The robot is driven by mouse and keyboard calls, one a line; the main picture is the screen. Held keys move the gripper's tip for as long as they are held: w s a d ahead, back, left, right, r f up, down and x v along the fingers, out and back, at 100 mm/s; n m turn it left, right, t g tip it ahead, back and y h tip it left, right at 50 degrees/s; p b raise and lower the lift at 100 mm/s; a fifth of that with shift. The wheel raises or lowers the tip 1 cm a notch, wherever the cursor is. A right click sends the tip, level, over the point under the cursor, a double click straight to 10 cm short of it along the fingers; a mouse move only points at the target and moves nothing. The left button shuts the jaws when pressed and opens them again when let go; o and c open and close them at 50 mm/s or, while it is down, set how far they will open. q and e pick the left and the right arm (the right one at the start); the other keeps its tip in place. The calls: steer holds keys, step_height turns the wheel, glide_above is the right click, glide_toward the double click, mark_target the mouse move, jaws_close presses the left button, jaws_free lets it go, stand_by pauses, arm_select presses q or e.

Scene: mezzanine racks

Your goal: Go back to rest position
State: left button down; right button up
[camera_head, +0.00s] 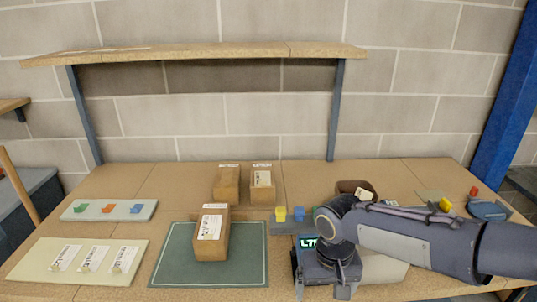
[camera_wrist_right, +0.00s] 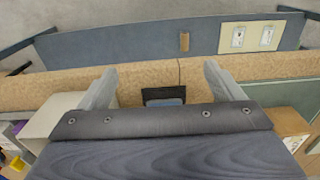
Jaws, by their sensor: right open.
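My right arm reaches in from the right in the camera_head view. Its gripper (camera_head: 327,288) points down near the front of the table (camera_head: 160,185), to the right of the dark mat. In the right wrist view the two grey fingers (camera_wrist_right: 159,92) stand apart with nothing held between them. A small dark object (camera_wrist_right: 164,95) shows beyond the gap. My left gripper is in neither view.
A labelled brown box (camera_head: 212,245) stands on the dark green mat (camera_head: 172,265). Two more boxes (camera_head: 227,187) stand behind it. Left are a strip with small coloured pieces (camera_head: 136,209) and a label board (camera_head: 35,262). A shelf (camera_head: 200,54) overhangs the back.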

steer(key=s+d+r+m+t+y, duration=0.1)
steer(key=s+d+t, duration=0.1)
steer(key=s+d, duration=0.2)
steer(key=s+d+r+m+t+y, duration=0.1)
steer(key=s+d+t+y, duration=0.1)
steer(key=s, duration=0.9)
steer(key=shift+d+r+t+y, duration=0.35)
steer(key=shift+d+t, duration=0.35)
steer(key=shift+d, duration=0.7)
steer(key=shift+s, duration=0.1)
